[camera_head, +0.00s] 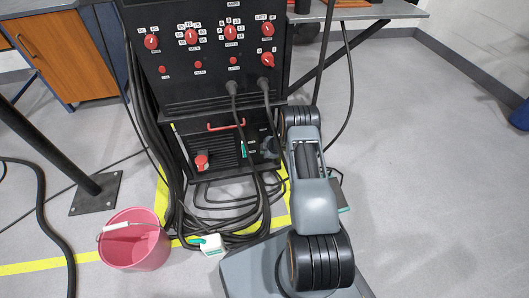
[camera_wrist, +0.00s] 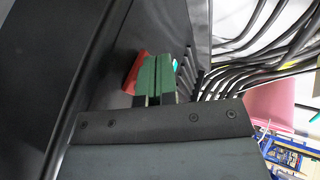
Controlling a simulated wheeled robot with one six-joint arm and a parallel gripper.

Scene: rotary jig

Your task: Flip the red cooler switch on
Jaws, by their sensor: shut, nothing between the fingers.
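The dark lower cooler unit (camera_head: 180,150) sits under the control cabinet. On its front in the head view are a round red part (camera_head: 201,160) at the left and a red bar-shaped handle (camera_head: 226,127) above. I cannot tell for certain which red part is the switch, or its on or off position. In the wrist view my gripper (camera_wrist: 155,76) has its green fingers shut together and empty, close to a dark panel. A red part (camera_wrist: 135,73) shows just beside and behind the fingertips, partly hidden by them. I cannot tell whether they touch it.
The control cabinet (camera_head: 210,85) carries several red knobs. Thick black cables (camera_head: 180,205) hang and coil on the floor before it; they also show in the wrist view (camera_wrist: 250,55). A pink bucket (camera_head: 135,240) stands at left. The floor at right (camera_head: 430,150) is clear.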

